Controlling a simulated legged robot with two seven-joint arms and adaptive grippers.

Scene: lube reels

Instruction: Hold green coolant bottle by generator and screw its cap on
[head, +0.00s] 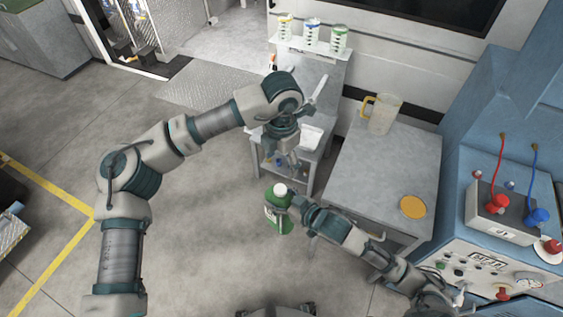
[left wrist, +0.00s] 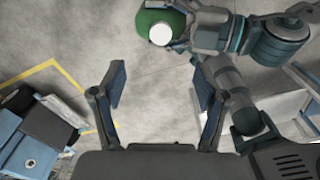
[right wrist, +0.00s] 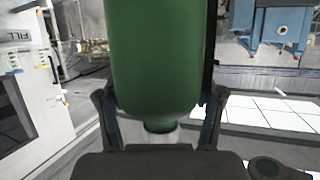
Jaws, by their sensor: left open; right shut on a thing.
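The green coolant bottle (head: 278,219) is upright in the head view, with a white cap (head: 280,190) over its mouth. How tightly the cap sits cannot be told. My right gripper (head: 296,206) is shut on the bottle's side, and the green body fills the middle of the right wrist view (right wrist: 152,60). My left gripper (head: 284,158) is open and empty, above and apart from the bottle. The left wrist view shows the bottle (left wrist: 152,20) and white cap (left wrist: 160,35) beyond the spread fingers. The blue generator (head: 480,190) stands at the right.
A grey table (head: 382,175) beside the bottle holds a clear pitcher (head: 383,115) and a yellow disc (head: 413,207). A smaller grey cart (head: 318,85) stands behind, below a shelf with several white containers (head: 311,35). Open floor (head: 210,240) lies left of the bottle.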

